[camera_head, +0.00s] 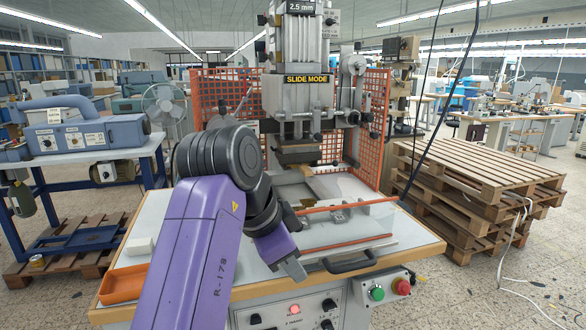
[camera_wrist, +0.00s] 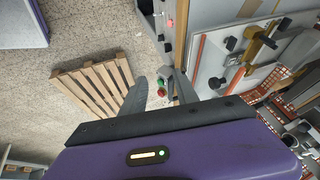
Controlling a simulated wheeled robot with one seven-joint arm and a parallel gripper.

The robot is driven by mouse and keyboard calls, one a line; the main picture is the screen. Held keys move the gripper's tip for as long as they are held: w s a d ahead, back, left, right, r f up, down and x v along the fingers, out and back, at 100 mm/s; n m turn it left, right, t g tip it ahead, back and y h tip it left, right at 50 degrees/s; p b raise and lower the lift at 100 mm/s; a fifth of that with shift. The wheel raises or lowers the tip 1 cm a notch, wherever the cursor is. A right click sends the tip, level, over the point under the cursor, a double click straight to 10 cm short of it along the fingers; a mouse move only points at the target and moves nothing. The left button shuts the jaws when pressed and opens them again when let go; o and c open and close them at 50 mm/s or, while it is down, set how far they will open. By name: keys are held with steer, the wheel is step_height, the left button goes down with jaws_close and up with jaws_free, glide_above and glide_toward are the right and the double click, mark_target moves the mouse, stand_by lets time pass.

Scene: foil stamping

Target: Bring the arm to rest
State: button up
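My purple arm (camera_head: 190,250) rises from the bottom of the head view and bends over the front of the foil stamping press's table (camera_head: 420,243). My gripper (camera_head: 296,272) points down and to the right near the table's front edge, left of the black handle. In the wrist view my gripper (camera_wrist: 160,88) shows two dark fingers spread apart. Nothing shows between them except the control box and floor beyond. The gripper appears empty.
The stamping press (camera_head: 300,95) stands behind the arm inside an orange mesh guard (camera_head: 370,125). A control box (camera_head: 385,288) with green and red buttons is at the front right. An orange tray (camera_head: 123,284) and white block (camera_head: 139,246) lie left. Stacked pallets (camera_head: 480,165) stand right.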

steer(key=w+d+r+n+t, duration=0.1)
steer(key=w+n+t, duration=0.2)
steer(key=t, duration=0.1)
steer(key=w+d+r+n+t, duration=0.2)
steer(key=w+t, duration=0.1)
steer(key=t, duration=0.1)
steer(key=w+d+r+n+t, duration=0.1)
steer(key=w+d+n+t, duration=0.1)
steer(key=w+n+t, duration=0.1)
steer(key=shift+w+d+r+n+t+y, duration=0.2)
steer(key=shift+r+n+t+y, duration=0.1)
steer(key=shift+t, duration=0.2)
steer(key=s+d+f+n+y, duration=0.1)
steer(key=s+d+f, duration=0.4)
steer(key=s, duration=1.2)
steer(key=s+d+f+n+g+y, duration=0.1)
steer(key=s+d+f, duration=0.4)
steer(key=s+f, duration=0.6)
steer(key=s+d+f+n+y, duration=0.1)
steer(key=s+d+f+n, duration=0.2)
steer(key=s, duration=2.1)
step_height(320, 180, down, 5)
steer(key=shift+d+r+g, duration=0.1)
steer(key=shift+d+g, duration=0.2)
steer(key=shift+d, duration=0.75)
